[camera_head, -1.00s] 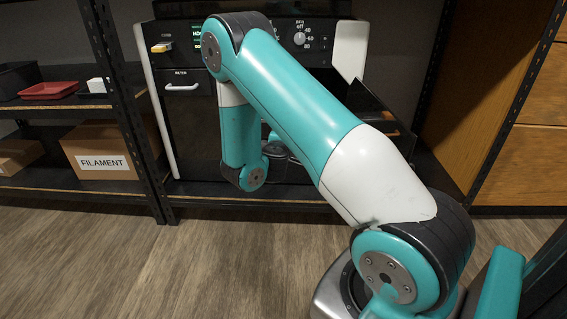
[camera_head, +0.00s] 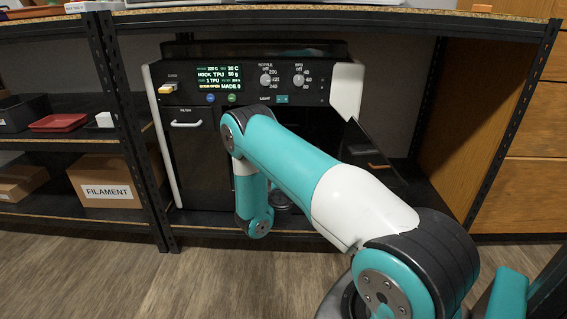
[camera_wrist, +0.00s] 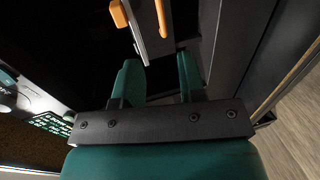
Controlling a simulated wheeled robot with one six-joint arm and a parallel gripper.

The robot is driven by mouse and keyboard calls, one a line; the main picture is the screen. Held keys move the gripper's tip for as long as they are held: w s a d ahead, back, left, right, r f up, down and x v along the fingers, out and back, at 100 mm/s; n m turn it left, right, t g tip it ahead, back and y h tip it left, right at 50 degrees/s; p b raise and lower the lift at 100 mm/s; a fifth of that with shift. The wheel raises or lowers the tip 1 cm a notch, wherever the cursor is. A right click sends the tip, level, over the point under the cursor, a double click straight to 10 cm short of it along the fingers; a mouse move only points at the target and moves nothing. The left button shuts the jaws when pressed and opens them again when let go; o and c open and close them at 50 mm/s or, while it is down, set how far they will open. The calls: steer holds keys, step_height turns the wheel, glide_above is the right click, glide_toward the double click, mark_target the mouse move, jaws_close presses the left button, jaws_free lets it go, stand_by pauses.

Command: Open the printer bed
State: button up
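The printer (camera_head: 200,150) is a black machine with white side panels, standing on the lower shelf. Its display (camera_head: 218,79) is lit, and a dark door panel (camera_head: 368,148) stands swung out on its right side with an orange-brown handle. My arm covers much of the printer's middle, so the bed cannot be made out in the head view. My gripper (camera_wrist: 159,66) is hidden there. In the wrist view its two teal fingers are apart with nothing between them. Beyond the fingertips are a pale strip with an orange tab (camera_wrist: 118,13) and a separate orange bar (camera_wrist: 162,17).
A shelf post (camera_head: 130,130) stands left of the printer, and a wooden cabinet (camera_head: 510,170) stands to the right. A filament box (camera_head: 105,188) and a red tray (camera_head: 58,122) sit on the left shelves. Open wooden floor (camera_head: 150,275) lies in front.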

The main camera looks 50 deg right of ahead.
steer(key=b+x, duration=0.1)
steer(key=x, duration=0.5)
steer(key=b+x, duration=0.2)
steer(key=x, duration=0.4)
steer(key=shift+f, duration=0.2)
steer(key=shift+w+d+b, duration=0.35)
steer(key=shift+w+d, duration=0.15)
steer(key=shift+c, duration=0.5)
jaws_close()
